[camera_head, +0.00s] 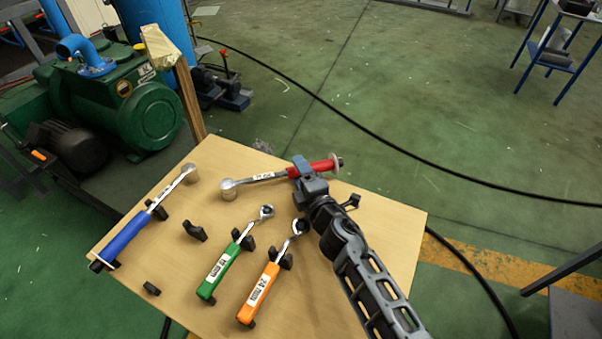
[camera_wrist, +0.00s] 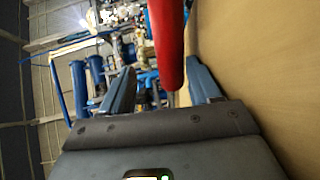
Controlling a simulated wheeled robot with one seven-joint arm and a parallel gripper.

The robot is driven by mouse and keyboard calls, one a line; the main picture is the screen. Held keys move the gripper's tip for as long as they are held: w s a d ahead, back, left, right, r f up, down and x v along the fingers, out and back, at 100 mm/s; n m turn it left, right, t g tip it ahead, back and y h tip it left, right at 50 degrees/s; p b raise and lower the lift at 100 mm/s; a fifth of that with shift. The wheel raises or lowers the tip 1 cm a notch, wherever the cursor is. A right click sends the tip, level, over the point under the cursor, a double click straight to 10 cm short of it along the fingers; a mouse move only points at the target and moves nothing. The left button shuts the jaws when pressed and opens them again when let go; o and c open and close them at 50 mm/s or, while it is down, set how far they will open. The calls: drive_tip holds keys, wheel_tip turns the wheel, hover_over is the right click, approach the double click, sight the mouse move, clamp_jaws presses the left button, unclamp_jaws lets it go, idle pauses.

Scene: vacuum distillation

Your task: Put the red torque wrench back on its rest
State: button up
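The red torque wrench (camera_head: 265,177) lies crosswise near the far edge of the wooden table, its ratchet head (camera_head: 229,189) to the left. Its red handle (camera_head: 322,166) points right. My gripper (camera_head: 300,167) is at the handle's left part. In the wrist view the red handle (camera_wrist: 168,40) comes down between my two fingers (camera_wrist: 160,80), with a visible gap to the left finger. The gripper looks open around the handle. Contact on the right finger is unclear. Two empty black rests, the upper (camera_head: 194,231) and the lower (camera_head: 151,288), stand between the blue and green wrenches.
A blue wrench (camera_head: 127,238), a green wrench (camera_head: 220,272) and an orange wrench (camera_head: 260,290) lie on rests on the wooden table (camera_head: 310,290). A wooden post (camera_head: 190,100) rises behind the left far corner. A green pump (camera_head: 120,105) stands beyond.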

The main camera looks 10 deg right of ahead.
drive_tip(key=p+v, duration=0.1)
drive_tip(key=v, duration=0.2)
drive_tip(key=p+v, duration=0.1)
drive_tip(key=v, duration=0.3)
drive_tip(key=p+v, duration=0.1)
drive_tip(key=v, duration=0.3)
drive_tip(key=shift+s+r, duration=0.15)
drive_tip(key=shift+r, duration=0.3)
drive_tip(key=shift+s, duration=0.35)
drive_tip(key=shift+s, duration=0.1)
